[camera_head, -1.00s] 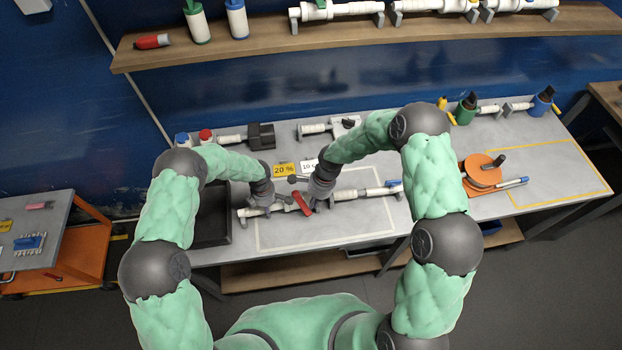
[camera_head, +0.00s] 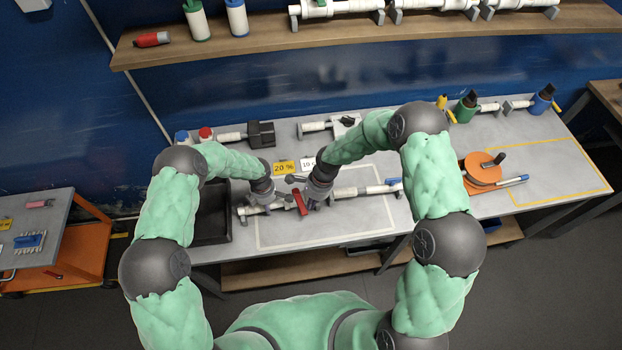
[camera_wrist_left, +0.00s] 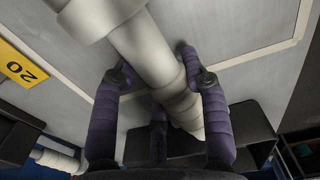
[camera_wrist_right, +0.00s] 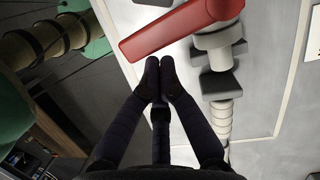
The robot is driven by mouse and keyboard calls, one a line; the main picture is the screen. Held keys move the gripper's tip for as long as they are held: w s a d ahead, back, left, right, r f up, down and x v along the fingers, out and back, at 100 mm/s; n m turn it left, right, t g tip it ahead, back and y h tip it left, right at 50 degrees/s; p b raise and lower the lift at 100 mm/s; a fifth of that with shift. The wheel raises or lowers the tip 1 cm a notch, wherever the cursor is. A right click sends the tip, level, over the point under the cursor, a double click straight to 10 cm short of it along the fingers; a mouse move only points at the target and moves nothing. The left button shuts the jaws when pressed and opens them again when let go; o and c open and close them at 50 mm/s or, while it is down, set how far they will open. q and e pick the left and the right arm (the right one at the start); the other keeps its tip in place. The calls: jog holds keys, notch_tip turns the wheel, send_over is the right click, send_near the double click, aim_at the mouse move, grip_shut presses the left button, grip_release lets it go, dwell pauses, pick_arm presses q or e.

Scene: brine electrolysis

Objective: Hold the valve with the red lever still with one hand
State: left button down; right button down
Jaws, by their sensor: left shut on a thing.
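The valve (camera_head: 247,211) is a white pipe piece with a red lever (camera_head: 302,203), lying on the grey table. My left gripper (camera_head: 262,204) is shut on its pipe; in the left wrist view the white pipe (camera_wrist_left: 148,48) runs between the fingers. My right gripper (camera_head: 315,201) is at the lever's right side. In the right wrist view its fingertips (camera_wrist_right: 159,68) meet with nothing between them, just below the red lever (camera_wrist_right: 170,30). I cannot tell whether they touch the lever. My grippers hide part of the valve.
A white pipe with a blue lever (camera_head: 392,182) lies to the right. A black tray (camera_head: 212,238) is at the left. Yellow "20 %" (camera_head: 284,168) and white labels stand behind. An orange disc (camera_head: 482,170) is at the right. The front of the marked rectangle is clear.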

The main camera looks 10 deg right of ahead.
jog(key=shift+w, duration=0.1)
pick_arm(q)
jog(key=shift+f, duration=0.1)
pick_arm(e)
jog(key=w+d+r, duration=0.1)
jog(key=d+r, duration=0.4)
jog(key=r, duration=0.4)
jog(key=shift+w+d+r, duration=0.3)
jog(key=shift+r, duration=0.05)
pick_arm(q)
jog(key=c, duration=0.6)
grip_release()
